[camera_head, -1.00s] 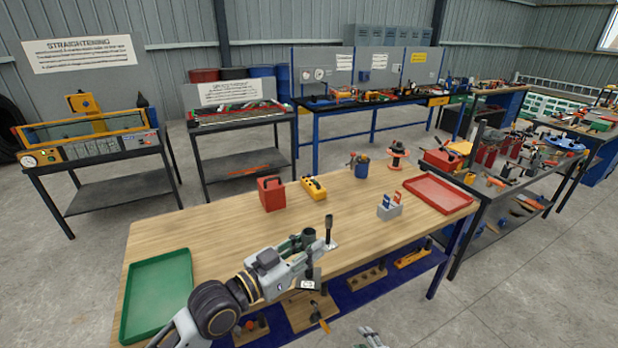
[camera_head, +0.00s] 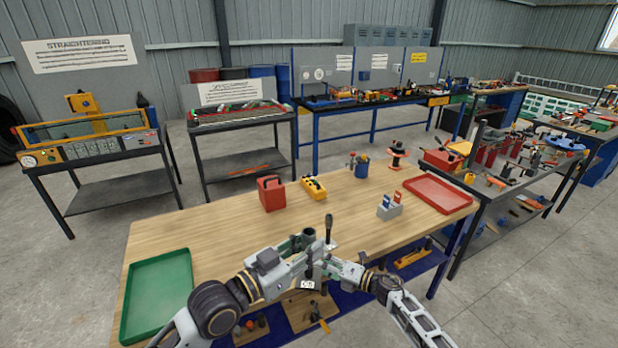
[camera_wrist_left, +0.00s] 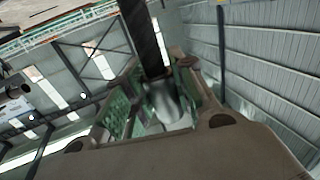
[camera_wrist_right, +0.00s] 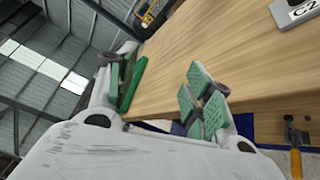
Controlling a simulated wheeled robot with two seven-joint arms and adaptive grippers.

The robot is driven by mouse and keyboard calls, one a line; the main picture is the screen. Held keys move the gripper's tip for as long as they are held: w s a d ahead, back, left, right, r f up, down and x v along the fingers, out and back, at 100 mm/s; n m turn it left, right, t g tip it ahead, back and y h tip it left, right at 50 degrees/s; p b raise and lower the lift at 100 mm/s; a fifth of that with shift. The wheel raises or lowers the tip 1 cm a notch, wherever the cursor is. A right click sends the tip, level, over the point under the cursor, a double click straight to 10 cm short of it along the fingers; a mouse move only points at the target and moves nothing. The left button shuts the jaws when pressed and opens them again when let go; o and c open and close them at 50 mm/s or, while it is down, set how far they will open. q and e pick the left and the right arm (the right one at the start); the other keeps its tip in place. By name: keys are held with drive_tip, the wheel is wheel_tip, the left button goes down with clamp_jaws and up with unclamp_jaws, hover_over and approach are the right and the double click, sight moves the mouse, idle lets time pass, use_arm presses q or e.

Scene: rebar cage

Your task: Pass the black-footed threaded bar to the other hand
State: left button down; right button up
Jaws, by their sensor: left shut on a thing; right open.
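The threaded bar (camera_head: 328,228) is a dark, roughly upright rod, its top standing above my left gripper (camera_head: 306,243) in the head view. My left gripper is shut on it above the front of the wooden table. In the left wrist view the dark bar (camera_wrist_left: 146,40) runs up from between the green-padded fingers (camera_wrist_left: 155,100). Its black foot cannot be made out clearly. My right gripper (camera_head: 338,268) is close to the right of the left one. In the right wrist view its green-padded fingers (camera_wrist_right: 160,95) are apart, with nothing between them.
The wooden table (camera_head: 240,225) also bears a green tray (camera_head: 157,290), red box (camera_head: 271,193), yellow block (camera_head: 313,188), grey holder (camera_head: 389,208) and red tray (camera_head: 438,194). The table's middle is clear.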

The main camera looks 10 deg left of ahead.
drive_tip(key=s+a+r+n+g+y, duration=0.1)
drive_tip(key=a+r+n+g, duration=0.3)
drive_tip(key=r, duration=0.6)
drive_tip(key=s+a+r+n+g, duration=0.1)
drive_tip(key=a+r+n+g, duration=0.2)
drive_tip(key=a+r+n, duration=0.5)
drive_tip(key=s+a+r+n+g+h, duration=0.1)
drive_tip(key=s+r+n+g+h, duration=0.2)
drive_tip(key=r, duration=0.4)
drive_tip(key=s+a+r+n+g+h, duration=0.1)
drive_tip(key=s+r+h, duration=0.1)
drive_tip(key=s+r, duration=0.4)
drive_tip(key=s+d+r+n+t+h, duration=0.2)
drive_tip(key=s+d+r+t+h, duration=0.2)
drive_tip(key=d+r+h, duration=0.7)
drive_tip(key=shift+s+d+r+n+h, duration=0.3)
drive_tip(key=shift+s+r+n, duration=0.1)
drive_tip(key=shift+s, duration=0.2)
